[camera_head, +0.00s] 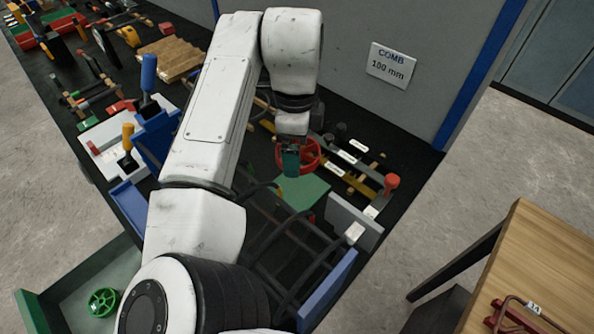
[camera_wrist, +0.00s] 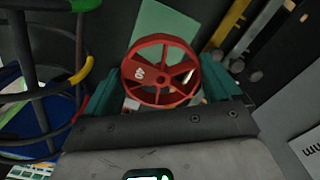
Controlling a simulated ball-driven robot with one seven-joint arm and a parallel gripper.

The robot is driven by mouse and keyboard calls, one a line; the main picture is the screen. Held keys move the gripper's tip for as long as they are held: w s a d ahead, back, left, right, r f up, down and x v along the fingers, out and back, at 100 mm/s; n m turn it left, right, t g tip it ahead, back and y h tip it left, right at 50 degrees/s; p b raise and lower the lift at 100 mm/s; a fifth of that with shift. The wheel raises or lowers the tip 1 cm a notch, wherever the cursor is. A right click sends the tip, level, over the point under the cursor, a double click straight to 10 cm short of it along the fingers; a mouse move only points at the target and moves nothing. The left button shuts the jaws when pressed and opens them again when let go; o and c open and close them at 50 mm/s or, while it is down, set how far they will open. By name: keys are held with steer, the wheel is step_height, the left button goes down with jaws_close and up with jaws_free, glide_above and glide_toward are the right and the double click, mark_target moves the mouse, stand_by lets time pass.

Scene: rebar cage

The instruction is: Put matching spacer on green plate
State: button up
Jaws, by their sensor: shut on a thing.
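A red wheel-shaped spacer (camera_head: 312,152) with spokes and a white number I cannot read surely is held between the fingers of my gripper (camera_head: 291,160). In the wrist view the red spacer (camera_wrist: 160,40) sits between the two teal fingers of my gripper (camera_wrist: 162,84). The green plate (camera_head: 305,191) lies flat on the dark bench, just in front of the gripper in the head view. In the wrist view the plate (camera_wrist: 158,22) shows beyond the spacer, partly hidden by it. The spacer appears above the bench, apart from the plate.
A dark rebar cage (camera_head: 285,236) stands beside the plate, with blue side panels (camera_head: 330,291). Labelled strips (camera_head: 347,157) and a red knob (camera_head: 391,181) lie to the right. A green wheel (camera_head: 103,302) lies in a tray at lower left.

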glide_above(296, 187)
step_height(296, 187, down, 6)
steer(key=shift+w+f+p, duration=0.1)
steer(key=shift+f+p, duration=0.05)
steer(key=shift+p, duration=0.25)
steer(key=shift+f, duration=2.05)
steer(key=o, duration=0.7)
steer(key=shift+f, duration=0.1)
step_height(296, 187, up, 12)
steer(key=shift+r+b, duration=0.15)
steer(key=shift+b, duration=0.15)
